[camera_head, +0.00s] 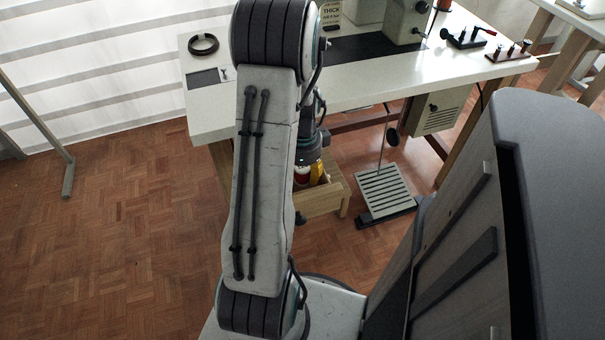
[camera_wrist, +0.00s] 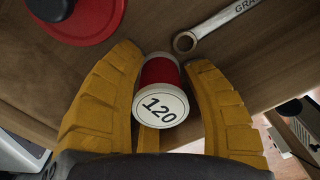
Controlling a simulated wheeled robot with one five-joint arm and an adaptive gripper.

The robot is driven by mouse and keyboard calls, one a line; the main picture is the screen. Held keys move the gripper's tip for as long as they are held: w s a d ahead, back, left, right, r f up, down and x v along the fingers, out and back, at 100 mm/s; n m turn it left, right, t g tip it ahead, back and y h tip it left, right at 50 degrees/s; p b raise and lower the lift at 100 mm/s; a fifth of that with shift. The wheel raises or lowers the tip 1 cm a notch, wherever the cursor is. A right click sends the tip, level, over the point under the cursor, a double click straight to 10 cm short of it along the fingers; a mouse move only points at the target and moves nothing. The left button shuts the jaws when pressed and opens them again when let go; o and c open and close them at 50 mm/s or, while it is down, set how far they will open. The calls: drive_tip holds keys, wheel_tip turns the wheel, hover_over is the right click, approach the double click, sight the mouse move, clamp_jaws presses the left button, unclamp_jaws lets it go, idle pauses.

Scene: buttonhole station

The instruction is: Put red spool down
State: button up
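The red spool (camera_wrist: 160,72) has a white end cap marked 120 that faces the camera in the wrist view. My gripper (camera_wrist: 164,62) has yellow fingers on both sides of it. The fingertips appear to press on the spool's sides near its far end. In the head view, my gripper (camera_head: 309,176) is low, at a wooden drawer (camera_head: 338,194) under the table, with part of it hidden by my arm. Whether the spool's far end touches the wood below cannot be told.
In the wrist view, a wrench (camera_wrist: 228,27) and a red round object with a dark knob (camera_wrist: 102,22) lie on the wood beyond the fingers. In the head view, the white table (camera_head: 350,93) is above the drawer, and a slatted pedal (camera_head: 383,192) stands to the right.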

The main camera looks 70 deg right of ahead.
drive_tip(key=shift+r, duration=0.1)
wheel_tip(320, 180, up, 12)
drive_tip(key=p, duration=0.3)
idle(0.5)
drive_tip(key=shift+a+r, duration=0.1)
drive_tip(key=w+a+r+n, duration=0.3)
drive_tip(key=w+a+n, duration=0.4)
drive_tip(key=w+a+r+n, duration=0.3)
drive_tip(key=w+a+n, duration=0.4)
drive_tip(key=w+a, duration=0.1)
drive_tip(key=s+a+r+n+t, duration=0.1)
drive_tip(key=a+r+n+t, duration=0.1)
drive_tip(key=a+n, duration=1.7)
drive_tip(key=shift+s+a+r+t, duration=0.15)
drive_tip(key=shift+s+a+t, duration=0.15)
drive_tip(key=shift+a, duration=0.15)
